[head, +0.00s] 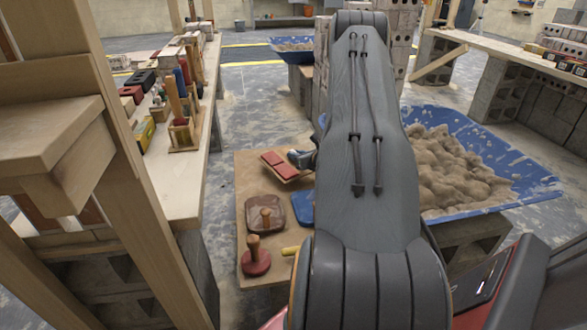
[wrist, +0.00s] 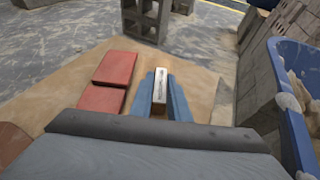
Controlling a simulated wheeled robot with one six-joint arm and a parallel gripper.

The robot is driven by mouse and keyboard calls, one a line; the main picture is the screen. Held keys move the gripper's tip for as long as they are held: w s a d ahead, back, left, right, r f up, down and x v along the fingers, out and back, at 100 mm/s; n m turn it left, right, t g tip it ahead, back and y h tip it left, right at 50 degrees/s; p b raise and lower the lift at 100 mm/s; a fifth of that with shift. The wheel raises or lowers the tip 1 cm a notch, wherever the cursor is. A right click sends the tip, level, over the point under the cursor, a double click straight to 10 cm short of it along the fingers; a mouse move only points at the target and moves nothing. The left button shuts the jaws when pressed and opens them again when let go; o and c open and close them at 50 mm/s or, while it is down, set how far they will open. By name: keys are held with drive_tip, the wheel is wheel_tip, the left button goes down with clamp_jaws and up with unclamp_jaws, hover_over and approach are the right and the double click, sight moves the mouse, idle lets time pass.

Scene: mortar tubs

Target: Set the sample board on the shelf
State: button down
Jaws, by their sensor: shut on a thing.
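The sample board (head: 289,175) is a small wooden board with two red tiles on it. It is over the far part of the tan sheet, left of my arm; I cannot tell whether it touches the sheet. My gripper (head: 303,158) is at the board's right side, partly hidden behind my arm. In the wrist view, my blue fingers (wrist: 160,92) are shut on a pale upright piece beside the red tiles (wrist: 115,68), seemingly part of the board. A wooden ledge (head: 50,130) stands in the left foreground; I cannot tell whether it is the shelf.
The tan sheet (head: 247,200) holds a red round-based tool (head: 256,262), a brown pad with a knob (head: 265,213) and a blue item. A blue tub of mortar (head: 520,180) stands right of my arm. A cluttered bench (head: 182,200) runs along the left.

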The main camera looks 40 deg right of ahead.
drive_tip(key=shift+f+b, duration=0.3)
drive_tip(key=shift+f, duration=1.65)
drive_tip(key=shift+f, duration=0.15)
drive_tip(key=c, duration=1.7)
unclamp_jaws()
